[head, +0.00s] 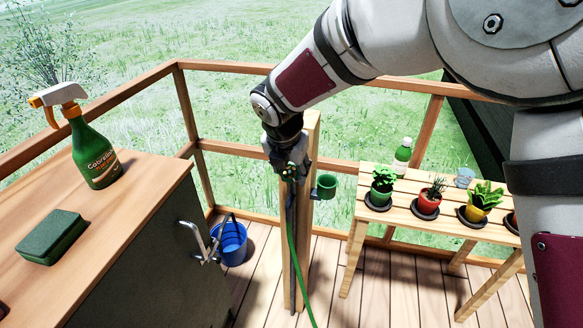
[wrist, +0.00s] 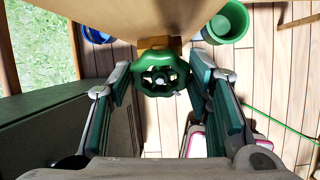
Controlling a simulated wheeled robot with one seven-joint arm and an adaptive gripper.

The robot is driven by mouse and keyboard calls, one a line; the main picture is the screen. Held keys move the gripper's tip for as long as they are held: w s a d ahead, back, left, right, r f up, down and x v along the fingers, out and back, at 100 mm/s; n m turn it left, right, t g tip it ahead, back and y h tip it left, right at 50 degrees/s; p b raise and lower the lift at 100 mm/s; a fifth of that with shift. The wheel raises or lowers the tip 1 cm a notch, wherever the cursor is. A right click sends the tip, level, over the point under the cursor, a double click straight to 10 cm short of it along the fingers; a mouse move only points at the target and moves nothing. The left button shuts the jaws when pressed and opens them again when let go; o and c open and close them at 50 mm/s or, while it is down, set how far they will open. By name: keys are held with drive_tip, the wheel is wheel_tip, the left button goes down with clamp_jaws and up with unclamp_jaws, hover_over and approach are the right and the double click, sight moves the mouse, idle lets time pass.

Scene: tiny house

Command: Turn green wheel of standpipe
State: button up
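The green wheel (wrist: 160,75) of the standpipe shows in the wrist view, near the top centre, in front of a wooden post. My gripper (wrist: 161,78) has its fingers apart, one on each side of the wheel. The fingertips are close to the rim; I cannot tell whether they touch it. In the head view my gripper (head: 289,160) is at the upper part of the wooden post (head: 312,135) and hides most of the wheel. A green hose (head: 292,245) hangs down the post below it.
A cabinet (head: 140,230) with a spray bottle (head: 94,150) and a green sponge (head: 51,237) stands at the left. A blue bucket (head: 231,243) is on the deck. A green cup (head: 326,186) sits beside the post. A slatted table (head: 400,217) with potted plants is at the right.

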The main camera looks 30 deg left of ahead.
drive_tip(key=shift+m, duration=0.3)
drive_tip(key=m+y+b, duration=0.1)
drive_tip(key=m, duration=0.2)
drive_tip(key=shift+d+f+m+b, duration=0.1)
drive_tip(key=shift+m+b, duration=0.2)
drive_tip(key=shift+m, duration=0.1)
drive_tip(key=shift+m+y+b, duration=0.4)
drive_tip(key=shift+m+b, duration=0.35)
drive_tip(key=shift+m, duration=0.55)
drive_tip(key=o, duration=1.1)
drive_tip(key=shift+o, duration=0.2)
drive_tip(key=v, duration=1.2)
drive_tip(key=shift+s+d, duration=0.1)
drive_tip(key=shift+s, duration=0.05)
